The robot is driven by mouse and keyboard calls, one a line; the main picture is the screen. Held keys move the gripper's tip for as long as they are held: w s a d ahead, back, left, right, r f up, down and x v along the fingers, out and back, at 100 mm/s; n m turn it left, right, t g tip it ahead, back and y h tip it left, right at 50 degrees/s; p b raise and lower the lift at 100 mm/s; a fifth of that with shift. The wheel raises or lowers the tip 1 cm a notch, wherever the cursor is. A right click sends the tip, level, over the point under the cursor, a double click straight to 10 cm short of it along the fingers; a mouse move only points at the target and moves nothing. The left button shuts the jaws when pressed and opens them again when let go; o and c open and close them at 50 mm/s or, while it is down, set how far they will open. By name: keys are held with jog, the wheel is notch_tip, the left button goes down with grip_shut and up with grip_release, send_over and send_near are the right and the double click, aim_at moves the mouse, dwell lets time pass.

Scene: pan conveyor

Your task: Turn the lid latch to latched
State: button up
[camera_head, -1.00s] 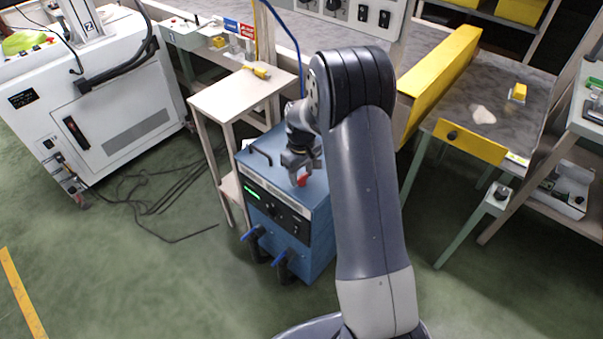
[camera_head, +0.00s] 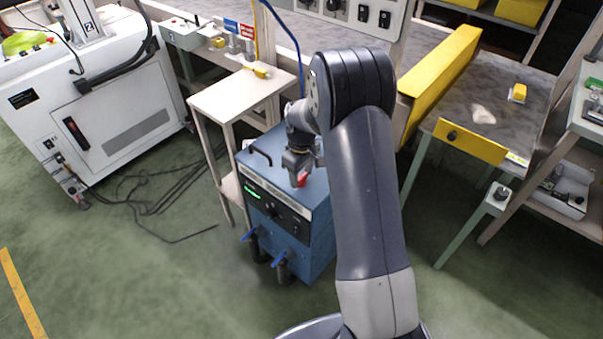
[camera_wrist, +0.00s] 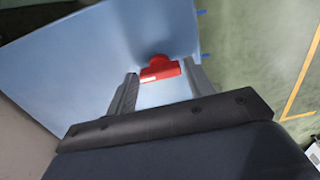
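The lid latch (camera_wrist: 160,68) is a small red T-shaped handle on the flat blue lid. In the head view the red latch (camera_head: 303,180) shows just below my gripper (camera_head: 299,166), near the front edge of the lid of the blue cabinet (camera_head: 318,240). In the wrist view my gripper (camera_wrist: 160,72) has its two fingers apart, one on each side of the latch's bar. Small gaps seem to remain at both ends of the bar, so I cannot tell whether either finger touches it.
A black handle (camera_head: 261,156) stands on the cabinet lid, left of my gripper. A wooden side table (camera_head: 238,95) stands close behind on the left. Cables (camera_head: 150,200) lie on the green floor.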

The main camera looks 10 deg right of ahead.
aim_at(301, 177)
jog(key=o, duration=0.3)
notch_tip(301, 177, up, 11)
jog(key=shift+p, duration=0.4)
jog(key=shift+f, duration=0.15)
notch_tip(301, 177, down, 11)
jog(key=shift+r+b, duration=0.15)
jog(key=shift+b, duration=0.25)
dwell(0.4)
